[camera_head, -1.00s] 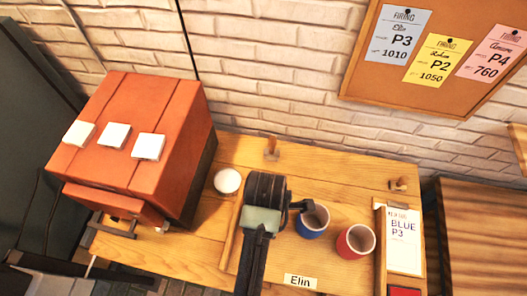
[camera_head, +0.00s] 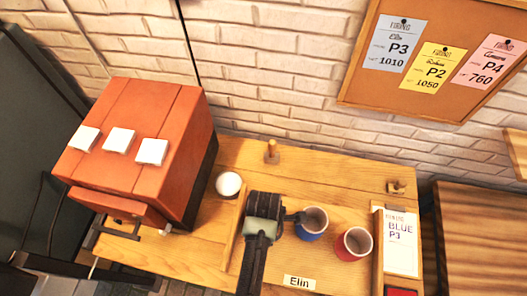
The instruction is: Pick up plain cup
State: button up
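A small plain white round thing (camera_head: 228,184), possibly the plain cup, sits on the wooden table between the orange box and my arm. A blue cup (camera_head: 312,224) and a red cup (camera_head: 354,244) stand upright on the right part of the table, with pale insides. My gripper (camera_head: 265,205) is over the table, right of the white thing and just left of the blue cup. A dark part of it reaches toward the blue cup's rim; I cannot tell if they touch. Its fingertips are hidden from this view.
An orange box (camera_head: 140,140) with white tiles on top and a front handle stands at left. A card reading BLUE P3 (camera_head: 401,242) lies at right. A wooden peg (camera_head: 271,151) stands at the back. An Elin label (camera_head: 299,282) is at the front edge.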

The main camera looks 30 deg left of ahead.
grip_shut()
dwell(1.2)
